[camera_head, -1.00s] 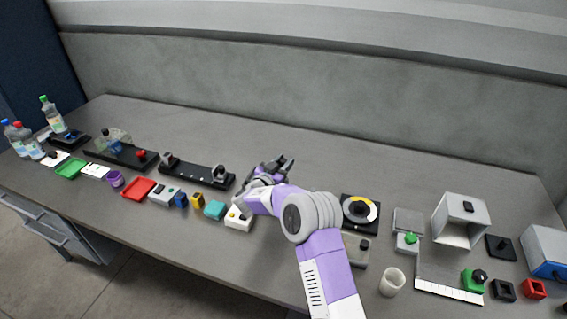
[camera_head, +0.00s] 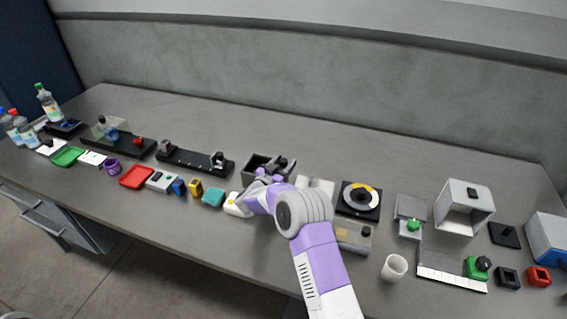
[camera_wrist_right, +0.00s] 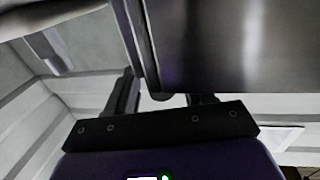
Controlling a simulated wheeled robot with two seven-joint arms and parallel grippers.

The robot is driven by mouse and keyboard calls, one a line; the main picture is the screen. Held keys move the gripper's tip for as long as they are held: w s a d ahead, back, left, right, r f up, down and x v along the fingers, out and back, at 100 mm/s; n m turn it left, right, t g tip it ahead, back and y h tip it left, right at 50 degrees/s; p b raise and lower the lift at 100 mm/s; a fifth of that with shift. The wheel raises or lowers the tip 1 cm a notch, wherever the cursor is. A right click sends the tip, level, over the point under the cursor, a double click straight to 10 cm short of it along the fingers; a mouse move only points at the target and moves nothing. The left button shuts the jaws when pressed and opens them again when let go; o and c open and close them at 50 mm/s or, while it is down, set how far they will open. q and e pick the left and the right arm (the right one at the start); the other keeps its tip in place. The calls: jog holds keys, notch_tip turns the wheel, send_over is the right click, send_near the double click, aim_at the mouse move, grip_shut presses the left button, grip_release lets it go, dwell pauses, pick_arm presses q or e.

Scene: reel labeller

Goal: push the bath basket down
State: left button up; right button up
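A dark open-topped box (camera_head: 257,164), which looks like the bath with its basket, stands on the bench at mid-picture in the head view. My right gripper (camera_head: 281,169) is at its near right side and hides part of it. I cannot tell basket from bath, or whether the gripper touches either. In the right wrist view the two fingers (camera_wrist_right: 165,97) stand apart. A large dark, shiny surface (camera_wrist_right: 225,45) fills the upper right there, close beyond the fingers. My left gripper is not in view.
A black rail fixture (camera_head: 195,162) lies left of the box. A round dial on a black plate (camera_head: 361,198) and a pale block (camera_head: 318,187) are to its right. The bench behind is clear.

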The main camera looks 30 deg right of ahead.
jog(key=shift+r, duration=0.15)
notch_tip(320, 180, up, 10)
jog(key=shift+f+p, duration=0.1)
jog(key=shift+p, duration=0.9)
